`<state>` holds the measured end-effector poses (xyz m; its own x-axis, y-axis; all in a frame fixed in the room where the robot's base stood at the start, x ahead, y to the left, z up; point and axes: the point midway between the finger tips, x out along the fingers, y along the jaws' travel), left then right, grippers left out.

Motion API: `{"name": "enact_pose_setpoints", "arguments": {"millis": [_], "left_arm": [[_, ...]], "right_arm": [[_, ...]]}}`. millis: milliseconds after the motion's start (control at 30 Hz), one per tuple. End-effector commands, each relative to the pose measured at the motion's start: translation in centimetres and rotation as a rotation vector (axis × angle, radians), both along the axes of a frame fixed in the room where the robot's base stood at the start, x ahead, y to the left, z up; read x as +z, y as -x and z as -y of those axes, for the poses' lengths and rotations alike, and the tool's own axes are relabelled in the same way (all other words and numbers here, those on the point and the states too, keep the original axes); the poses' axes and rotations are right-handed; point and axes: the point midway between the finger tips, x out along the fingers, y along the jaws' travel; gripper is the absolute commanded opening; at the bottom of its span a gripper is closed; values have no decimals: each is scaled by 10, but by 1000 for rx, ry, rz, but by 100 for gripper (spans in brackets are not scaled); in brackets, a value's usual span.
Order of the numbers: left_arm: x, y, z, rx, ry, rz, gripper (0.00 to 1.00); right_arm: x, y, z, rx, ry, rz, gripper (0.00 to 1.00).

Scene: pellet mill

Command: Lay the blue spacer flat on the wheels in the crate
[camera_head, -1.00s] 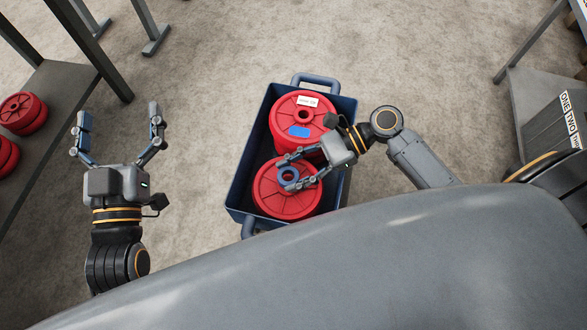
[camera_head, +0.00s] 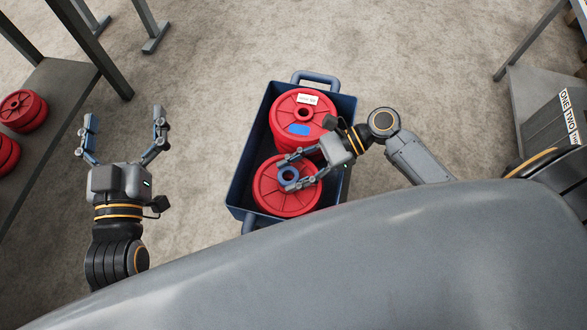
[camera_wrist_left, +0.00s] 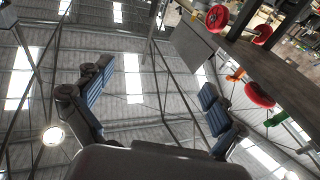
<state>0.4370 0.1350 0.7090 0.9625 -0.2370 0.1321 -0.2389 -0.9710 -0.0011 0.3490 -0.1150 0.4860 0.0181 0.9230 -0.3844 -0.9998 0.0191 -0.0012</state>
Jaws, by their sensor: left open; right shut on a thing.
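A dark blue crate (camera_head: 238,190) on the floor holds red wheels: a far wheel (camera_head: 314,111) and a near wheel (camera_head: 272,197). The blue spacer (camera_head: 288,175), a small ring, is over the middle of the near wheel. My right gripper (camera_head: 296,170) is shut on the spacer, its fingers at either side of the ring. I cannot tell whether the ring touches the wheel. My left gripper (camera_head: 125,132) is open and empty, left of the crate; its spread fingers also show in the left wrist view (camera_wrist_left: 150,98).
The far wheel carries a white label and a blue patch (camera_head: 299,129). A grey bench (camera_head: 52,92) at the left holds more red wheels (camera_head: 22,110). A grey table with a dark labelled box (camera_head: 556,120) stands at the right. The floor between bench and crate is clear.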

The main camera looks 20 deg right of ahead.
Motion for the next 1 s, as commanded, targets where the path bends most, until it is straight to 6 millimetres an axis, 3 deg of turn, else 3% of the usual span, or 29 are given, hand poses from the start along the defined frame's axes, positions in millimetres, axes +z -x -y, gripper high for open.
{"name": "enact_pose_setpoints", "arguments": {"millis": [1000], "left_arm": [[-47, 4, -9, 18, -63, -246, 95]], "right_arm": [[-2, 0, 0, 0, -1, 0, 0]]}}
